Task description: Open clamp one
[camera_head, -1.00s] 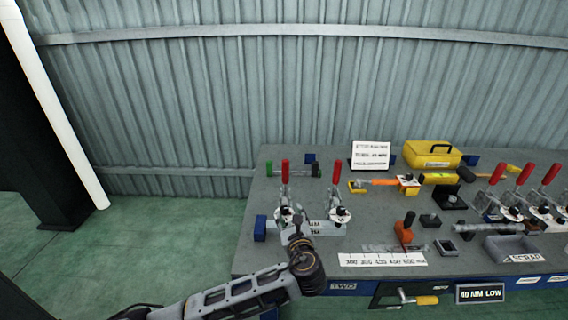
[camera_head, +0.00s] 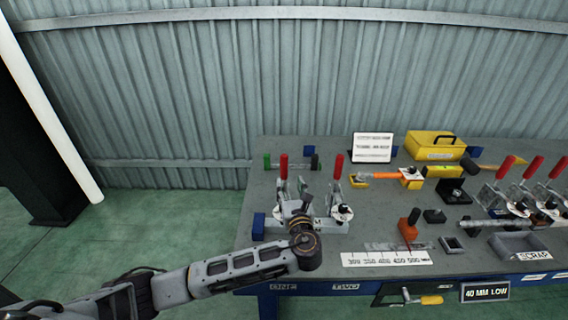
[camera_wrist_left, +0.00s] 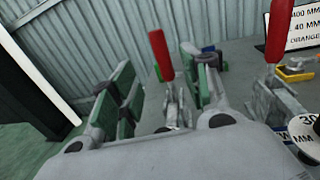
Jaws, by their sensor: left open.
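Two toggle clamps with upright red handles stand at the left end of the bench: a left clamp (camera_head: 283,168) and a right clamp (camera_head: 338,168). I cannot read which is clamp one. My left gripper (camera_head: 296,208) is just in front of the left clamp and partly hides its base. In the left wrist view, my left gripper (camera_wrist_left: 165,80) is open, its green-padded fingers on either side of the left clamp's red handle (camera_wrist_left: 160,55). I cannot tell how deep the handle sits between them. The right clamp's handle (camera_wrist_left: 279,30) is outside the fingers. My right gripper is not in view.
A blue block (camera_head: 258,226) stands left of the clamps. A ruler-like strip (camera_head: 386,258) lies at the front edge. An orange-based tool (camera_head: 409,228), a yellow box (camera_head: 434,146) and several more red-handled clamps (camera_head: 535,168) are to the right. A corrugated wall stands behind.

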